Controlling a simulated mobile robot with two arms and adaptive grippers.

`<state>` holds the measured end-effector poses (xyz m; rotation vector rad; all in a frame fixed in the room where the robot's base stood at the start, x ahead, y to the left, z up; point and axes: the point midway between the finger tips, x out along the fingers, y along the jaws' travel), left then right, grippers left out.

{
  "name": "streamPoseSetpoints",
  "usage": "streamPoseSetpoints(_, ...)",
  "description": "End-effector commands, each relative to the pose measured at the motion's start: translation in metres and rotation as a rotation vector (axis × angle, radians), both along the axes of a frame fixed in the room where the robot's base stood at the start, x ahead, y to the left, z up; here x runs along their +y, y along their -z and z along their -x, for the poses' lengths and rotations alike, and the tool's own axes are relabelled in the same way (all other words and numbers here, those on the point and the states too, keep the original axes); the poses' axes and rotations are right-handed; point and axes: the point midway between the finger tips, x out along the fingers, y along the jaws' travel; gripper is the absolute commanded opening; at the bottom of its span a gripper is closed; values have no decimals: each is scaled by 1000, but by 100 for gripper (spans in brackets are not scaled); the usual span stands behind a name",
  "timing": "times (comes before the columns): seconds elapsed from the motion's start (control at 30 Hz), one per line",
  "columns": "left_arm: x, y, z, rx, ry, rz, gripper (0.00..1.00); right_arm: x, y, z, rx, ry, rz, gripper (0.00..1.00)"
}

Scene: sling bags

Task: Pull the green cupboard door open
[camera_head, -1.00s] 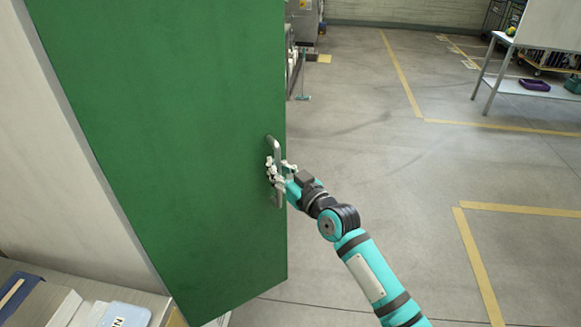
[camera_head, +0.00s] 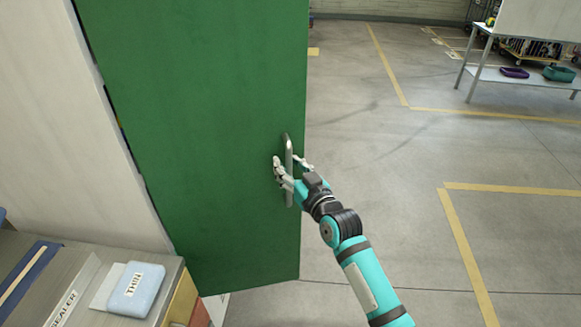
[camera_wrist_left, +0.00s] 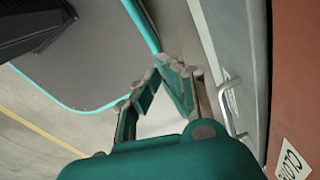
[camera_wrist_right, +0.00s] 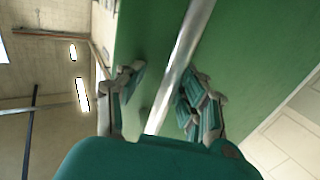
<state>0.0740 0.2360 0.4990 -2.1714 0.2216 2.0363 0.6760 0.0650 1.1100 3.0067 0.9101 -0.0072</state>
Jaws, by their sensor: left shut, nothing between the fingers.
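The green cupboard door (camera_head: 205,120) fills the left middle of the head view. A narrow dark gap with bits of colour shows along its left edge, beside a white panel (camera_head: 60,110). A vertical metal bar handle (camera_head: 289,150) is near its right edge. My right gripper (camera_head: 293,164) has its fingers apart, one on each side of the handle. The right wrist view shows the bar (camera_wrist_right: 180,65) running between the spread fingers, with gaps beside it. My left gripper (camera_wrist_left: 170,68) is shut and empty in the left wrist view, away from the green door.
A counter (camera_head: 75,250) with a light blue block labelled "THIN" (camera_head: 137,290) is at the lower left. Open floor with yellow lines lies to the right. A table (camera_head: 535,80) stands at the far right. A metal handle (camera_wrist_left: 232,105) shows near my left gripper.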

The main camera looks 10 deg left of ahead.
Motion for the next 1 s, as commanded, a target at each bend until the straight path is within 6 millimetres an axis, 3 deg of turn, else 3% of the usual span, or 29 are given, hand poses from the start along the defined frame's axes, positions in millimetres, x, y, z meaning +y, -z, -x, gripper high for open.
streamPoseSetpoints(0.13,-2,-2,-28,-41,0,4,0,1,0,1,1,-1,-1,38)
streamPoseSetpoints(0.33,-1,-1,-16,-24,-1,2,0,-7,2,10,4,-1,0,38)
streamPoseSetpoints(0.7,-1,-1,-15,-22,-1,3,0,-49,4,70,7,-1,2,38)
streamPoseSetpoints(1.0,-1,-1,-15,-21,-1,3,0,-65,4,91,7,-1,2,38)
